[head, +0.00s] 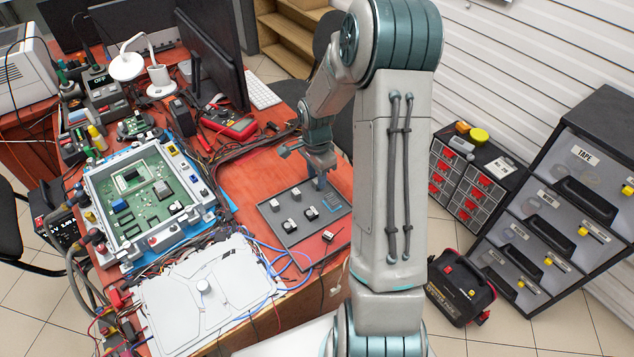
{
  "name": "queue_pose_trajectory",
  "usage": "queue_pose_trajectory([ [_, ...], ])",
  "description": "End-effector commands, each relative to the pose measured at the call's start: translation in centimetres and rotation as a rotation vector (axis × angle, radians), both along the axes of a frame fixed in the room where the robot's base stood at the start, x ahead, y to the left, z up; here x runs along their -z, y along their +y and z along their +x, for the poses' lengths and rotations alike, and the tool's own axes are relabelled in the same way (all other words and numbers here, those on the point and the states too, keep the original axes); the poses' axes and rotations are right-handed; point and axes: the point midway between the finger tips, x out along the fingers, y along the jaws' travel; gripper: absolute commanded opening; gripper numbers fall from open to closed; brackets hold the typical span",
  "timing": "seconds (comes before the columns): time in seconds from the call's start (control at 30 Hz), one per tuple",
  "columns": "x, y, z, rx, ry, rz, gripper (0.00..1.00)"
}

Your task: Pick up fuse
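My gripper (320,184) points down over the right back part of a dark grey tray (270,241) on the red table. Its fingers are small in the picture, so whether they are apart, and whether anything is between them, cannot be told. Several small fuse-like parts stand on the tray to the left of and in front of my gripper: a grey one (296,192), another grey one (274,204), a white-and-black one (289,225) and a second white-and-black one (311,213). Which of these is the fuse is not clear.
An open case with a green circuit board (150,194) lies left of the tray. Its grey lid (203,300) lies in front, with loose wires beside it. A red multimeter (229,123) and monitors stand behind. Drawer cabinets (545,215) and a black power pack (462,290) stand at right.

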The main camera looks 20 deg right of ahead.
Motion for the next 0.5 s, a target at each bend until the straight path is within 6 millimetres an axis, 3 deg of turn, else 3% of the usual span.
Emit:
queue_pose_trajectory([
  [0.13,1.36,0.04,0.01,-0.002,0.000,0.000,0.33],
  [0.37,1.56,0.06,0.04,-0.001,-0.001,0.000,0.33],
  [0.4,1.56,0.06,0.05,-0.001,-0.001,-0.001,0.30],
  [0.5,1.55,0.06,0.04,-0.002,-0.001,-0.001,0.02],
])
